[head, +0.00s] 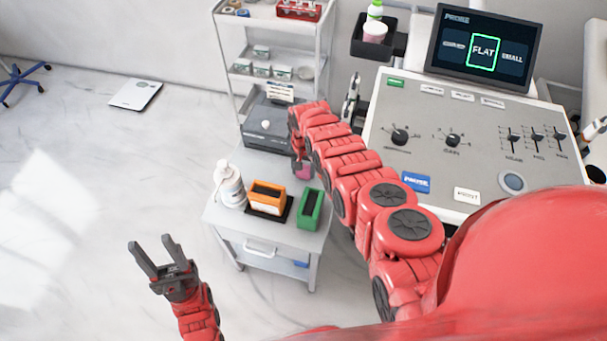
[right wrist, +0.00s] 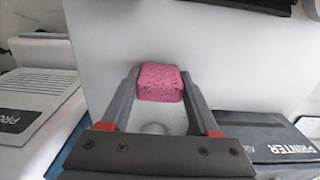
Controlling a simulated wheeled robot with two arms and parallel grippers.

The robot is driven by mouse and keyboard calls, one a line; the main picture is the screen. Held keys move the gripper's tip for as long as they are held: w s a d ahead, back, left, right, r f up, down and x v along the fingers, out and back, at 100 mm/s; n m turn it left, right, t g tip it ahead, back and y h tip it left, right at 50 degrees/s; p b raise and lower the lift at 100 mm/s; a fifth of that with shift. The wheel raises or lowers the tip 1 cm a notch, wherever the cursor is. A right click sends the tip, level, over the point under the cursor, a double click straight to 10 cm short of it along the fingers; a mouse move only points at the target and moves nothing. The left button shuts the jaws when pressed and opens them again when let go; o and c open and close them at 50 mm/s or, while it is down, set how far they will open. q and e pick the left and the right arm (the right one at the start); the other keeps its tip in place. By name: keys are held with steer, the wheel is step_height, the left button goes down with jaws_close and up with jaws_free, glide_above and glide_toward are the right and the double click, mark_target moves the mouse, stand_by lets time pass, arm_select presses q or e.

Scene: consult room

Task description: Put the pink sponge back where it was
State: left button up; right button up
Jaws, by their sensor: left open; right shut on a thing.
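The pink sponge (right wrist: 160,78) is a small rough block held between the two fingers of my right gripper (right wrist: 160,92) in the right wrist view. In the head view, the sponge (head: 305,172) shows as a small pink patch below the right gripper (head: 299,163), over the back right part of the cart top; the arm hides much of it. I cannot tell whether the sponge touches the surface. My left gripper (head: 153,250) is open and empty, over the floor in front of the cart's left side.
A grey printer (head: 268,128) stands behind. The console (head: 440,115) is right of my right arm.

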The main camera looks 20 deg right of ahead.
steer(key=shift+f, duration=0.15)
steer(key=o, duration=1.1)
steer(key=shift+c, duration=0.2)
